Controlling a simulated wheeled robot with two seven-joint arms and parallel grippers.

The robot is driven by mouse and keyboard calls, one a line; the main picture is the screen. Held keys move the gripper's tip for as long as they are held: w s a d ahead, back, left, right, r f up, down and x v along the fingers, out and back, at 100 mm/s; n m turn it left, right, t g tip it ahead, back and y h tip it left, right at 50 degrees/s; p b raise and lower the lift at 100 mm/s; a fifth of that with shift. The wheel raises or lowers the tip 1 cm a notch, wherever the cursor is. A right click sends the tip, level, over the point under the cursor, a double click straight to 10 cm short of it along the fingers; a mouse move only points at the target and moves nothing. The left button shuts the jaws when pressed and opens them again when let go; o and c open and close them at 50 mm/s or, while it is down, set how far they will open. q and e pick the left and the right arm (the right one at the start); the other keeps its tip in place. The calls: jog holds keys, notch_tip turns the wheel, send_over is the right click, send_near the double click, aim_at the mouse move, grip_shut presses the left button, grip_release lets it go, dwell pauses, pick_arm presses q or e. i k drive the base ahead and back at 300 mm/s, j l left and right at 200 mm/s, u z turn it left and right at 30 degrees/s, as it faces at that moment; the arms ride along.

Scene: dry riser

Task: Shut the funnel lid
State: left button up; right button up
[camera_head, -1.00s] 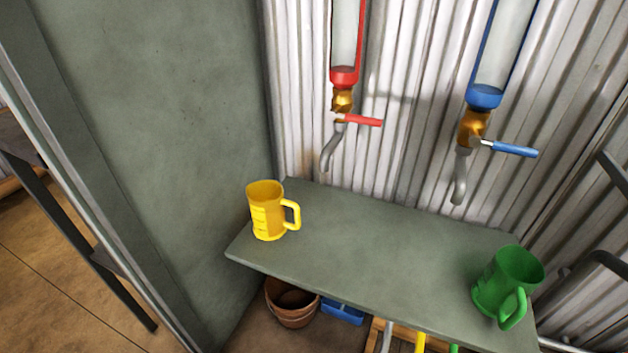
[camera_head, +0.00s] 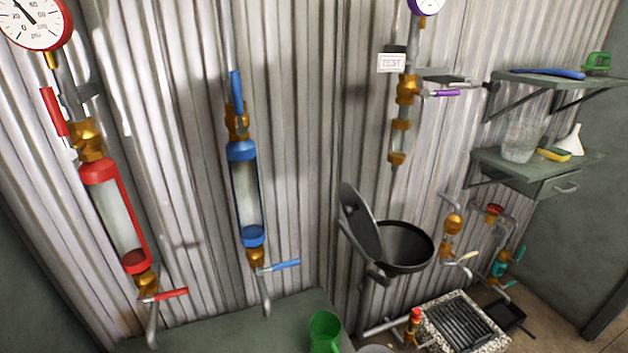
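A dark round funnel (camera_head: 425,262) stands against the corrugated wall, right of the picture's middle. Its dark lid (camera_head: 361,222) stands steeply tilted up at the left side of the funnel, so the mouth is open. The lid seems joined to the rim at its lower edge. Neither of my grippers is in view.
A grey bench (camera_head: 255,333) with a green jug (camera_head: 324,332) is at lower left. A red-trimmed sight tube (camera_head: 116,215) and a blue-trimmed one (camera_head: 245,193) hang left of the lid. A floor grate (camera_head: 462,320) lies below the funnel. Shelves (camera_head: 535,160) are at right.

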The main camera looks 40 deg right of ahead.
aim_at(360, 218)
jog(key=z, duration=1.4)
